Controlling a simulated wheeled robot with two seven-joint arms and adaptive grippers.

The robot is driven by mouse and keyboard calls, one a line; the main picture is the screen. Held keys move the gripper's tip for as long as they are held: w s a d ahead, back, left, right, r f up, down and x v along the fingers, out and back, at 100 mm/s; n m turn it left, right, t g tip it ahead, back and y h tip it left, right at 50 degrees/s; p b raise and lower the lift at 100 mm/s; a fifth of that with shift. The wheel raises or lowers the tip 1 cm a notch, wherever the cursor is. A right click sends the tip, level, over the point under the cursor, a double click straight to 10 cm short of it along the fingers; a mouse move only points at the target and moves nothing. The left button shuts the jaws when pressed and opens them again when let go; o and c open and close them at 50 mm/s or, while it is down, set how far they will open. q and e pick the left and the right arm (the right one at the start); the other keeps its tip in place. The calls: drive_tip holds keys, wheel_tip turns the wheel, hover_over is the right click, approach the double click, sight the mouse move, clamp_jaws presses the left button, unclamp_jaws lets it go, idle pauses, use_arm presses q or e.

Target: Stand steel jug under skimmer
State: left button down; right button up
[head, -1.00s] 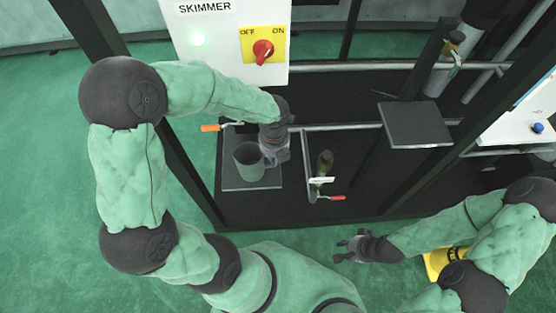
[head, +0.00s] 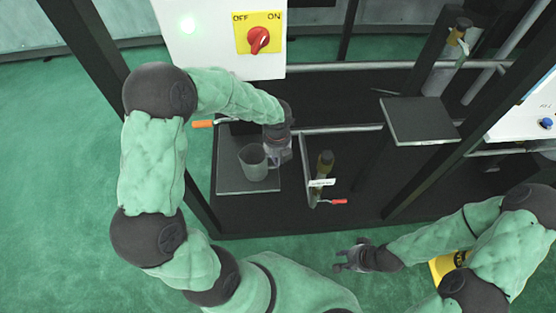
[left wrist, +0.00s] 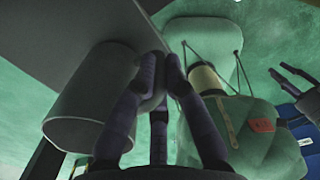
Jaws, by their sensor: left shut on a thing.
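The steel jug (head: 253,164) is a grey, open-topped cup that looks upright in the head view. It is over the dark square plate (head: 232,184) below the skimmer panel (head: 210,45). My left gripper (head: 278,154) is shut on the jug's right side, at its handle; the fingers hide most of the handle. In the left wrist view the jug (left wrist: 88,98) is left of my fingers (left wrist: 160,75), close to the plate (left wrist: 60,40). I cannot tell whether its base touches the plate. My right gripper (head: 344,261) is empty and open, low at the right.
An orange-ended lever (head: 203,124) is left of the plate. A red-ended lever (head: 338,201) and a valve with a label (head: 322,182) are to its right. Another raised dark plate (head: 418,120) stands further right. A dark frame post (head: 95,85) rises at left.

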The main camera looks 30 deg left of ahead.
use_arm(q)
drive_tip(key=c, duration=1.3)
unclamp_jaws()
wheel_tip(320, 180, up, 12)
drive_tip(key=p, duration=0.6)
drive_tip(key=shift+s+r, duration=0.15)
drive_tip(key=shift+s, duration=0.1)
